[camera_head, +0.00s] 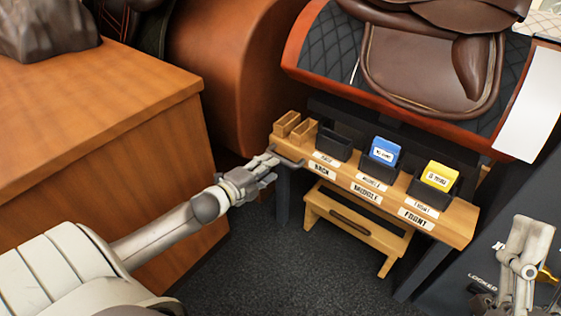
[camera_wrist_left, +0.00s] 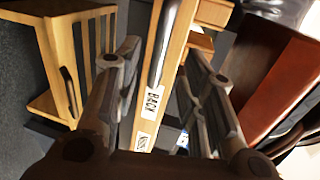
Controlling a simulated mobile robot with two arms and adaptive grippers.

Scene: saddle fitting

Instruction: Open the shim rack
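The shim rack (camera_head: 455,222) is a wooden shelf with labels reading BACK, MIDDLE and FRONT along its front. A grey bar handle (camera_head: 290,161) sits at its left end; it also shows in the left wrist view (camera_wrist_left: 164,45). My left gripper (camera_head: 270,165) is at that end. In the left wrist view its fingers (camera_wrist_left: 165,60) are spread, with the handle and BACK label (camera_wrist_left: 153,103) seen between them. Contact with the handle cannot be told. My right gripper (camera_head: 490,302) is partly in view at the bottom right, its finger state unclear.
Black bins stand on the rack; one holds a blue block (camera_head: 385,151), another a yellow block (camera_head: 439,176). A wooden step stool (camera_head: 357,222) is below. A wooden cabinet (camera_head: 90,110) is left, a saddle (camera_head: 425,60) behind. A dark panel marked LOCKED is at right.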

